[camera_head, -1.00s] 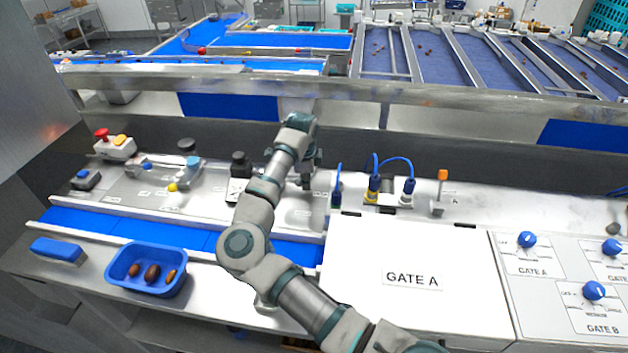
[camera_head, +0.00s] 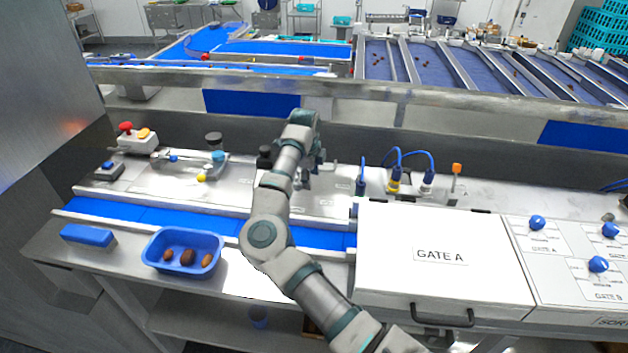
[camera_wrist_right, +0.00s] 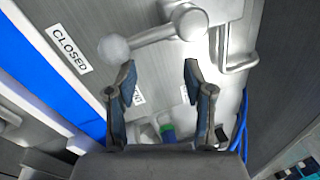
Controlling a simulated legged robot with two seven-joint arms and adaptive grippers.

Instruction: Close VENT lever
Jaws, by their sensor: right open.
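A metal lever with a pale grey ball knob (camera_wrist_right: 114,48) shows in the right wrist view. Its arm runs right to a round pivot on a bracket. A CLOSED label (camera_wrist_right: 69,48) is on the panel left of the knob; the knob is apart from it. No VENT label is readable. My right gripper (camera_wrist_right: 160,76) is open and empty, with the lever arm just beyond its fingertips; no contact is clear. In the head view my right gripper (camera_head: 309,174) is over the metal panel, and my forearm covers part of that area. My left gripper is not in view.
Blue-capped plugs with cables (camera_head: 394,180) stand right of my right gripper, beside the GATE A cover (camera_head: 400,280). A black knob (camera_head: 265,157) is close to my right wrist. A yellow-knobbed lever (camera_head: 201,178) and a blue tray (camera_head: 152,252) with dates lie left.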

